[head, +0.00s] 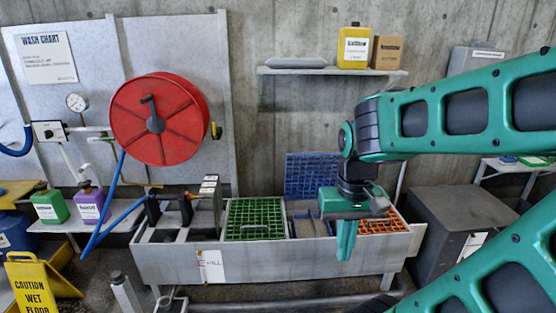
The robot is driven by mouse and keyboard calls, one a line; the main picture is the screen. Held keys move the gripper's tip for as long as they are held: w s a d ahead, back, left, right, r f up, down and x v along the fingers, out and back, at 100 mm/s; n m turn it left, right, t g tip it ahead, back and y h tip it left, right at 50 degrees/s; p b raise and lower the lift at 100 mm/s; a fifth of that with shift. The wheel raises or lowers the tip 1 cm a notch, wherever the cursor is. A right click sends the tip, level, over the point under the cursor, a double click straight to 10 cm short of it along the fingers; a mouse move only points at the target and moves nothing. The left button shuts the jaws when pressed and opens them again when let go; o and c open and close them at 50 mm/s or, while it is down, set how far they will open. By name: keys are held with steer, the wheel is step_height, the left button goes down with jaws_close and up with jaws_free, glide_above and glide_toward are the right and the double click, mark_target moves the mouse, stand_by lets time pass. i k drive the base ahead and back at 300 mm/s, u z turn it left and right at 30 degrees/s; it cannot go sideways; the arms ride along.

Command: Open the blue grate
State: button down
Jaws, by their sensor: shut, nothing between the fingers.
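The blue grate (306,174) stands raised and nearly upright at the back edge of the long grey trough (258,262), against the concrete wall. The compartment in front of it is uncovered and shows grey inside. My gripper (346,248) points down at the trough's front wall, to the right of and in front of the blue grate, apart from it. It is shut and empty. My gripper and wrist hide part of the grate's lower right side and of the compartment.
A green grate (254,220) lies flat left of the open compartment, and an orange grate (384,222) lies right. A red hose reel (158,118) hangs at left. A shelf (330,71) holds a yellow jug (354,47). A grey cabinet (458,230) stands right.

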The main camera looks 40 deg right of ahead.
mark_target(304, 196)
steer(key=z, duration=0.05)
steer(key=i, duration=1.4)
steer(key=z, duration=0.55)
